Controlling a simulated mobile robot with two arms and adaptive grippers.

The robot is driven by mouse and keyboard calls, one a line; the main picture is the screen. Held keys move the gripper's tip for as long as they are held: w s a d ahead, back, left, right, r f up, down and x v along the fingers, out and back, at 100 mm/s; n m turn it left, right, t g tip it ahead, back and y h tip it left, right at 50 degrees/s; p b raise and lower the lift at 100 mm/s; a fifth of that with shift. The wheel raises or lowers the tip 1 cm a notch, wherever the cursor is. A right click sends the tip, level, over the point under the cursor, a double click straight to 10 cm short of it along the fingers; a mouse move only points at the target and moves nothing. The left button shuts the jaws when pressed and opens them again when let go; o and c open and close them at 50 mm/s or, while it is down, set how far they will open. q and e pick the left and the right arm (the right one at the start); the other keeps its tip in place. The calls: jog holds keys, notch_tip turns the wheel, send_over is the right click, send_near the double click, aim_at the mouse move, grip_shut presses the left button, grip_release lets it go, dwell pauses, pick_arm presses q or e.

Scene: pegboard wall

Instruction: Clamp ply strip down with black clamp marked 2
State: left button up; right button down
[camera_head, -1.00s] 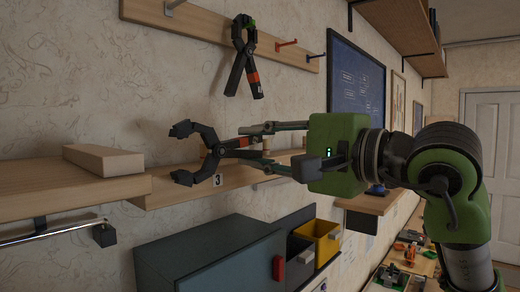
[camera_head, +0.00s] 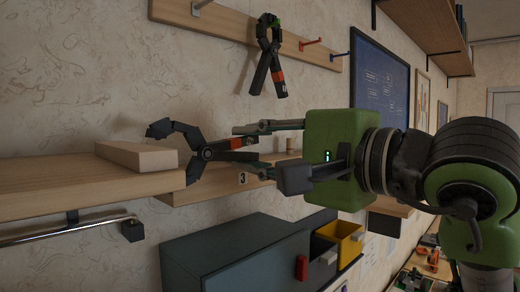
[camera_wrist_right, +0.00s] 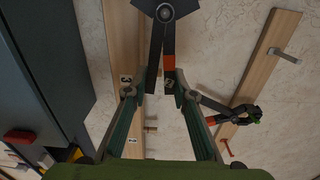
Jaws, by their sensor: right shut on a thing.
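The pale ply strip (camera_head: 138,155) lies on the wooden shelf (camera_head: 90,185) at the left, near its right end. My right gripper (camera_head: 252,150) is shut on the handles of a black clamp (camera_head: 190,140) with an orange band. The clamp's jaws are open and point left; the upper jaw is by the strip's end and the lower jaw by the shelf's end. Contact cannot be told. In the right wrist view the clamp (camera_wrist_right: 165,30) extends away between my fingers (camera_wrist_right: 160,88); its handle mark is too small to read surely. My left gripper is out of view.
Another black clamp (camera_head: 268,60) hangs on the peg rail (camera_head: 225,25) above. A lower wooden ledge (camera_head: 215,185) carries a tag 3 (camera_head: 243,178). A grey cabinet (camera_head: 230,260) and a yellow bin (camera_head: 345,238) are below. A metal rod (camera_head: 70,232) runs under the shelf.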

jog(key=shift+s+a, duration=0.7)
jog(key=shift+a, duration=0.05)
jog(key=shift+s+a+b, duration=0.3)
jog(key=shift+s, duration=0.05)
jog(key=c, duration=2)
grip_release()
jog(key=shift+o, duration=0.8)
jog(key=shift+o, duration=0.7)
jog(key=shift+o, duration=0.9)
